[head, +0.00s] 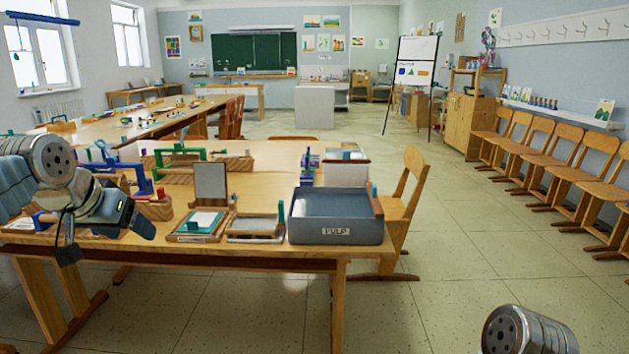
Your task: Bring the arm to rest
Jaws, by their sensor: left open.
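My left arm reaches in from the left edge of the head view, with a ribbed grey metal joint and dark gripper parts. My left gripper (106,236) is over the left front part of the near wooden table (262,256). It is open, and I see nothing held in it. The arm hides part of the items on that table end. Of my right arm, only a ribbed grey joint shows at the bottom right, over the floor. The right gripper is outside the view.
A grey tub marked PULP (336,219) stands at the table's right front corner. Beside it are wooden-framed trays (256,226), an upright board (211,183) and a blue clamp (138,176). A chair (405,205) stands at the right end.

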